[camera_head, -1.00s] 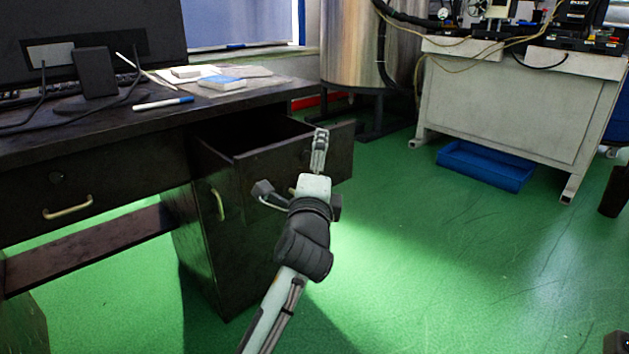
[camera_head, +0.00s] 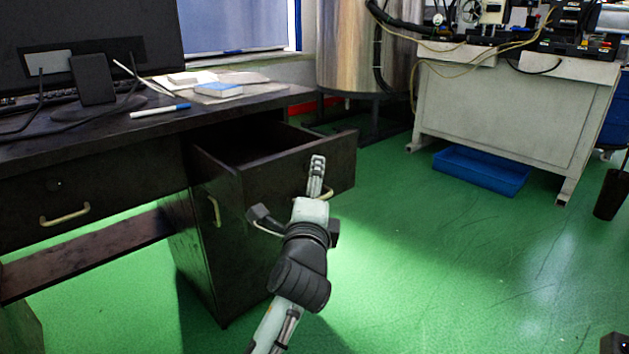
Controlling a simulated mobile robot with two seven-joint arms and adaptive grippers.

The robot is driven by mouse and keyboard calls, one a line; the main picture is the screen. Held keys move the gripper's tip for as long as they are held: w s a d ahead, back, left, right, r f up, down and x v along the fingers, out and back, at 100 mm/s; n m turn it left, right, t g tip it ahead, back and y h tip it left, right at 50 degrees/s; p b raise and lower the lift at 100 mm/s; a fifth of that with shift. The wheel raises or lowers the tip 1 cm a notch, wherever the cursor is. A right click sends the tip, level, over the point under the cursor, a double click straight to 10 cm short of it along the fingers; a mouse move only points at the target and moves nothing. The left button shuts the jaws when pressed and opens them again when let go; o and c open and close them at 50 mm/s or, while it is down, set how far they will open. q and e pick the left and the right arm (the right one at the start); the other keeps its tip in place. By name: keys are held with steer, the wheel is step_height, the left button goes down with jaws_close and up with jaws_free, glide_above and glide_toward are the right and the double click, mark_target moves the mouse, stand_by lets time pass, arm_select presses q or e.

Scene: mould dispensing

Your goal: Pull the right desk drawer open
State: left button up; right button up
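The right desk drawer (camera_head: 265,178) is pulled out, with its dark open inside visible from above. My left gripper (camera_head: 317,165) is in front of the drawer's front panel, its fingers pointing up and away and overlapping the panel. Its fingers look close together, but the gap between them does not show clearly. A bit of the drawer's metal handle (camera_head: 328,192) shows beside the fingers. The rest of the handle is hidden, and I cannot tell whether the fingers touch it.
The cabinet door with its handle (camera_head: 214,211) is below the drawer. The desktop (camera_head: 100,138) holds a monitor (camera_head: 60,40), a blue pen (camera_head: 160,110) and a book (camera_head: 218,89). A blue bin (camera_head: 482,172) lies under a white bench (camera_head: 500,105).

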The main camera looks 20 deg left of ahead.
arm_select(q)
steer(key=shift+s+r, duration=0.85)
steer(key=shift+r, duration=0.3)
steer(key=shift+c, duration=0.4)
steer(key=shift+s+d+f, duration=0.25)
steer(key=shift+s+d, duration=0.15)
steer(key=shift+s, duration=0.25)
steer(key=c, duration=0.3)
steer(key=shift+o, duration=1.3)
steer(key=shift+a+v, duration=0.25)
steer(key=shift+v, duration=1)
steer(key=shift+s+d+r+t+y, duration=0.15)
steer(key=shift+s+r+t+y, duration=0.1)
steer(key=shift+s+t+y, duration=0.05)
steer(key=c, duration=0.3)
steer(key=shift+w+d+f, duration=0.1)
steer(key=shift+d+f, duration=0.05)
steer(key=shift+f, duration=0.25)
steer(key=shift+c, duration=0.2)
